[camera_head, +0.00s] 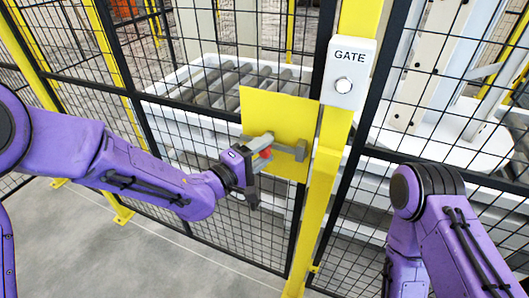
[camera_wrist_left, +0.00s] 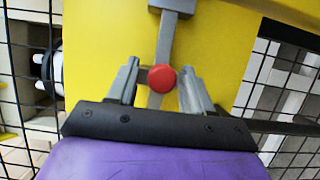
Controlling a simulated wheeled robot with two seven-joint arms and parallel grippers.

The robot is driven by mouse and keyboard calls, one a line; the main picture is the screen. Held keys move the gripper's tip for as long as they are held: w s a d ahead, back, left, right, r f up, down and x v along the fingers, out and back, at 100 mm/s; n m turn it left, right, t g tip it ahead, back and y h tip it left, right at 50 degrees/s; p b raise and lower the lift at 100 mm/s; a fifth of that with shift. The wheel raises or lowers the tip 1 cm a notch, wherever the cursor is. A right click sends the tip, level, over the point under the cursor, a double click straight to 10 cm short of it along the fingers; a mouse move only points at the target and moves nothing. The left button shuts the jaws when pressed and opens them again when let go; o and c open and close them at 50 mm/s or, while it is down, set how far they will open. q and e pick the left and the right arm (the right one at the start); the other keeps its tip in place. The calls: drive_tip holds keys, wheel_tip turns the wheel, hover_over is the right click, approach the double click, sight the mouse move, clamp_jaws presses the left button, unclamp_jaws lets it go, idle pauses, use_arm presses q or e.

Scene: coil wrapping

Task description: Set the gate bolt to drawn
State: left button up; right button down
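A grey bolt bar (camera_head: 283,146) lies across a yellow plate (camera_head: 268,108) on the mesh gate. Its right end is at a grey bracket (camera_head: 300,151) near the yellow post. In the left wrist view the bar (camera_wrist_left: 167,38) runs up the picture to a grey block. The bolt's red knob (camera_head: 265,153) shows between the fingers of my left gripper (camera_head: 257,158). In the left wrist view the knob (camera_wrist_left: 161,78) sits between the spread fingertips, with a narrow gap at each side. My left gripper is open around it. My right gripper is not in view.
A white box marked GATE (camera_head: 347,72) with a round button is on the yellow post (camera_head: 325,185), right of the plate. Black mesh fence panels stand on both sides. A roller conveyor (camera_head: 225,82) is behind the mesh. Grey floor is clear in front.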

use_arm(q)
drive_tip(key=shift+a, duration=0.15)
drive_tip(key=shift+s, duration=0.1)
drive_tip(key=shift+s, duration=0.1)
drive_tip(key=b+v, duration=0.2)
drive_tip(key=v, duration=0.8)
drive_tip(key=shift+a, duration=0.15)
